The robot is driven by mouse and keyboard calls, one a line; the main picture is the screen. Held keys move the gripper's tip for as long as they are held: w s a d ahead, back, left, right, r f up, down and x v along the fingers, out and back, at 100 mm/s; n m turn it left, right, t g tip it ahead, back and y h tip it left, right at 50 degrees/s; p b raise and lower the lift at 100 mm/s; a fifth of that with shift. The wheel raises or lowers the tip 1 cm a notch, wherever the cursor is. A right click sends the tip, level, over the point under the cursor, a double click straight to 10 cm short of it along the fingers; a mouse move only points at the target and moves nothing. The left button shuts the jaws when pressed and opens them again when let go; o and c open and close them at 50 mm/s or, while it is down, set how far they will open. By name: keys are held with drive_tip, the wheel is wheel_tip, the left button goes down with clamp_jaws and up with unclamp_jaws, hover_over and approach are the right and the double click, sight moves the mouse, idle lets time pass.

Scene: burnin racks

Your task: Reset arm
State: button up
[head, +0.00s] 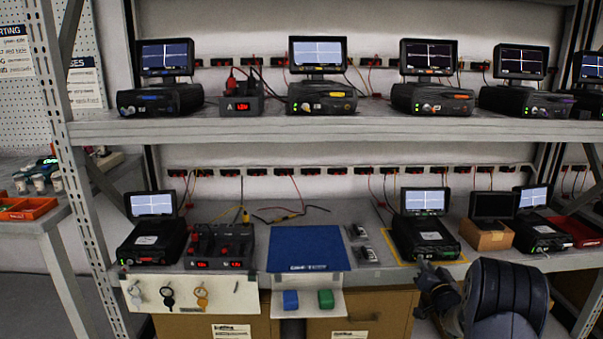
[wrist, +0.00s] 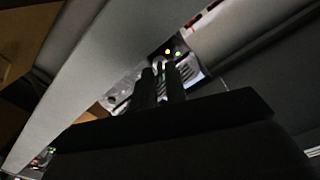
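My arm (head: 508,298) is folded at the lower right of the head view, in front of the lower shelf's right part. My gripper's dark fingers (wrist: 160,84) stand close together in the middle of the wrist view. They are dark against a dim scene, and whether they are fully shut is unclear. No held object shows between them. In the head view I cannot clearly make out the fingertips.
The metal rack's lower shelf (head: 365,273) carries several instruments, a blue mat (head: 305,248) and a yellow-outlined unit (head: 424,238). A key panel (head: 190,295) and a small ledge with blue and green blocks (head: 325,299) hang in front. Cardboard boxes (head: 385,310) stand below.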

drive_tip(key=n+b, duration=0.1)
drive_tip(key=n, duration=0.4)
drive_tip(key=shift+n+b, duration=0.4)
